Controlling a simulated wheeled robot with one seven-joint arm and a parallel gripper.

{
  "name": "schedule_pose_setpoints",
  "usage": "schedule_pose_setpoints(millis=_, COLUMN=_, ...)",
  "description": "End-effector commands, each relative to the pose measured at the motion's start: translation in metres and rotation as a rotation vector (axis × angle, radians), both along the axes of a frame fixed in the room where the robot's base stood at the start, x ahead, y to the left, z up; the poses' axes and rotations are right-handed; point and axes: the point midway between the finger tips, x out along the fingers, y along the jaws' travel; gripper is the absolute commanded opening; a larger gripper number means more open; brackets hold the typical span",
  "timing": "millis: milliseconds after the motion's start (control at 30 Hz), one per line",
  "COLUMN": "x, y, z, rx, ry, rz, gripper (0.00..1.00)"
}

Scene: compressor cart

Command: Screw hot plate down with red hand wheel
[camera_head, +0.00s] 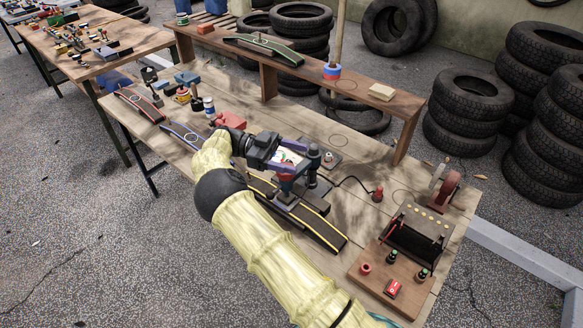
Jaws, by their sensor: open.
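My gripper (300,162) is over the middle of the bench, its dark fingers apart. It is around or just above a small clamp-like device (290,192) with a dark post (313,158), standing on the yellow-edged black ramp (325,231). Red and white parts (287,156) show between the fingers; I cannot tell whether one is the red hand wheel or whether a finger touches it. The hot plate is not clearly identifiable; the gripper hides part of the device. A black cord runs right from it to a red-topped piece (377,193).
The wooden bench (345,150) has a raised shelf (290,67) behind it. Other ramps (187,135) and a red block (231,119) lie left. Tires (468,110) are stacked behind.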

Motion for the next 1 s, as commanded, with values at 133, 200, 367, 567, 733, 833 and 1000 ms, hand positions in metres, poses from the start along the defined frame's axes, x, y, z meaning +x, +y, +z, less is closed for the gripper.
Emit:
schedule_pose_setpoints(millis=133, x=0.0, y=0.001, z=0.029, rx=0.0, ry=-0.003, rz=0.002, gripper=0.71)
schedule_pose_setpoints(millis=200, x=0.0, y=0.0, z=0.039, rx=-0.001, ry=-0.002, rz=0.002, gripper=0.71)
schedule_pose_setpoints(millis=367, x=0.0, y=0.0, z=0.05, rx=0.0, ry=0.0, rz=0.002, gripper=0.71)
schedule_pose_setpoints(millis=567, x=0.0, y=0.0, z=0.05, rx=0.0, ry=0.0, rz=0.002, gripper=0.71)
schedule_pose_setpoints(millis=733, x=0.002, y=-0.004, z=0.052, rx=-0.005, ry=-0.003, rz=0.007, gripper=0.71)
schedule_pose_setpoints(millis=833, x=0.009, y=-0.022, z=0.061, rx=-0.025, ry=-0.02, rz=0.033, gripper=0.71)
schedule_pose_setpoints(millis=1000, x=0.035, y=-0.088, z=0.094, rx=-0.093, ry=-0.063, rz=0.167, gripper=0.71)
